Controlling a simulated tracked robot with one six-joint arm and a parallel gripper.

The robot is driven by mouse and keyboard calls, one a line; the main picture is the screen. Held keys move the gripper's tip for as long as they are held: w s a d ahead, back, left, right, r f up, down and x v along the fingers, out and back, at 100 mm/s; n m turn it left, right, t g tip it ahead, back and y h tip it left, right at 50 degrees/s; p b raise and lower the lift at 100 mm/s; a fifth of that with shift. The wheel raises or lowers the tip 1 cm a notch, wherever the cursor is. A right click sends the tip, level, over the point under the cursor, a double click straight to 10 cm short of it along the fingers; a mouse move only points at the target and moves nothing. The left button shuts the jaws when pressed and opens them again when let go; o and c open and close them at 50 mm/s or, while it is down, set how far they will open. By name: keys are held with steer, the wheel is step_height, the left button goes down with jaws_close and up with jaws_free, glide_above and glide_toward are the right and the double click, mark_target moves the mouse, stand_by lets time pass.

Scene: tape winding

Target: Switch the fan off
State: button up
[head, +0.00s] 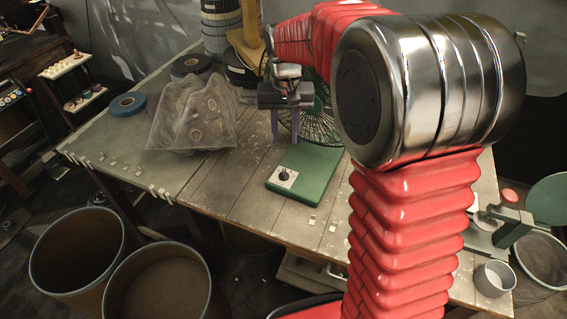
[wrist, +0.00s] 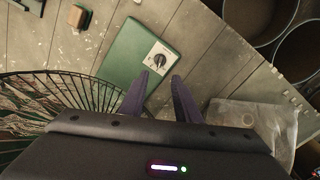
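The fan has a green base (head: 312,172) lying on the wooden table and a round green wire cage (head: 318,125) behind it, partly hidden by my arm. A white plate with a dark round knob (head: 284,175) sits at the base's front left corner. In the wrist view, the knob (wrist: 160,59) is just beyond my fingertips, and the cage (wrist: 45,105) is at the left. I cannot tell the knob's setting. My gripper (head: 285,136) points down above and behind the knob, apart from it. Its two purple fingers (wrist: 160,77) are open with nothing between them.
A clear bag of rolls (head: 180,128) lies left of the fan, with a blue tape roll (head: 126,106) beyond it. Two bins (head: 78,250) stand on the floor at front left. A metal cup (head: 494,279) is at right.

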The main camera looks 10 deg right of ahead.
mark_target(284, 172)
steer(key=shift+w+f, duration=0.65)
steer(key=shift+f, duration=0.05)
step_height(284, 172, down, 14)
steer(key=shift+r, duration=0.1)
stand_by(0.5)
steer(key=shift+c, duration=0.5)
jaws_close()
steer(key=shift+d, duration=0.3)
steer(key=shift+a, duration=0.3)
